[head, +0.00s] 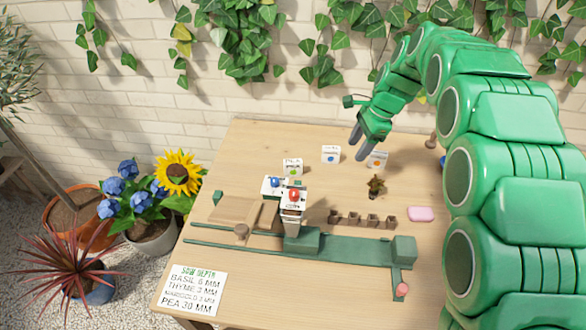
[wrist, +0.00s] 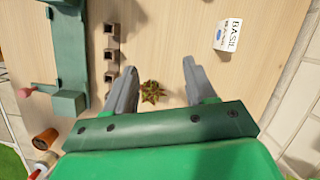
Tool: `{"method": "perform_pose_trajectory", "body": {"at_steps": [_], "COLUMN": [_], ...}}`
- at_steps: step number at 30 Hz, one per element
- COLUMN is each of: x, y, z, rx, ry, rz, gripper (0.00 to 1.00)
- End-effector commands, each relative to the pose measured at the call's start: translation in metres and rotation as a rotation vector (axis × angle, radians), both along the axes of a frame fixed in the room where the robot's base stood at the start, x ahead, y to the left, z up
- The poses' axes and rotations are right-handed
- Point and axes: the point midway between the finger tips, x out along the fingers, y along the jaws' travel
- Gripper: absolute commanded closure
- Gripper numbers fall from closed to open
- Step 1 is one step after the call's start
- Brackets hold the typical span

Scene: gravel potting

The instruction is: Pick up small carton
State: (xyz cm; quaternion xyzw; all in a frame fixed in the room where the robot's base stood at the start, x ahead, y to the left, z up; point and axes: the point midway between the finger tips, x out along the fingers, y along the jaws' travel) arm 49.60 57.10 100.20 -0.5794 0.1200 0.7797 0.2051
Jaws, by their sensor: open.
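Several small white cartons stand on the table. One with a blue mark (head: 331,154) stands at the back, left of my gripper. It appears to be the carton lettered BASIL at the upper right of the wrist view (wrist: 229,36). A carton with an orange mark (head: 377,159) stands just right of my fingertips, partly hidden, and one with a green-yellow mark (head: 292,167) is further left. My gripper (head: 361,154) is open and points down above the table's back; in the wrist view its fingers (wrist: 156,62) are wide apart with nothing held.
A small plant (head: 376,186) and a row of small brown pots (head: 361,220) stand in front of my gripper. A green rail fixture (head: 340,247) crosses the front, with cartons near its left part. A pink block (head: 421,214) lies at the right.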

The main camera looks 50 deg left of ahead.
Motion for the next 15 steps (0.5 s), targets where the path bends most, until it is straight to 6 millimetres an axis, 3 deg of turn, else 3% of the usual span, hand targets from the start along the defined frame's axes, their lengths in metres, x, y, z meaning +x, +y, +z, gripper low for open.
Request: {"method": "perform_pose_trajectory", "body": {"at_steps": [1,9,15], "x": [-0.006,-0.042,-0.069], "y": [0.017,0.091,0.133], "z": [-0.009,-0.048,-0.071], "rx": [0.000,0.002,0.001], "ry": [0.008,0.056,0.085], "rz": [-0.002,-0.036,-0.057], "gripper": [0.45,0.45,0.45]}}
